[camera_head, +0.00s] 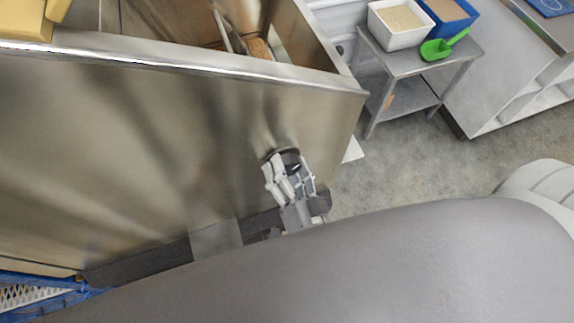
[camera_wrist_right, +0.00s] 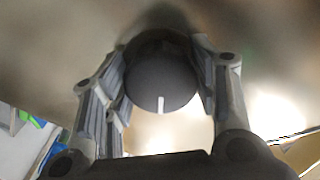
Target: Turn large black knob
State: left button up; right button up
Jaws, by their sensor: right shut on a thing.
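The large black knob (camera_wrist_right: 160,82) sits on the metal hopper front and fills the middle of the right wrist view. A white mark on its face points down in that view. My right gripper (camera_wrist_right: 160,90) has one finger on each side of the knob and is shut on it. In the head view, the right gripper (camera_head: 289,170) is at the lower right of the hopper's front panel (camera_head: 130,140), and only a dark part of the knob (camera_head: 285,154) shows behind the fingers. My left gripper is not in view.
A small metal table (camera_head: 405,62) stands right of the hopper. It holds a white bin (camera_head: 399,38), a blue bin (camera_head: 430,28) and a green scoop (camera_head: 440,48). Yellow blocks (camera_head: 25,20) lie at the upper left. Bare floor (camera_head: 420,155) shows at the right.

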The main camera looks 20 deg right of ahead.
jog(key=m, duration=0.6)
jog(key=shift+a, duration=0.1)
jog(key=m+b, duration=0.1)
jog(key=m, duration=0.5)
jog(key=shift+r, duration=0.15)
jog(key=shift+m, duration=0.3)
jog(key=o, duration=1)
jog(key=s, duration=1.2)
jog(key=shift+d, duration=0.25)
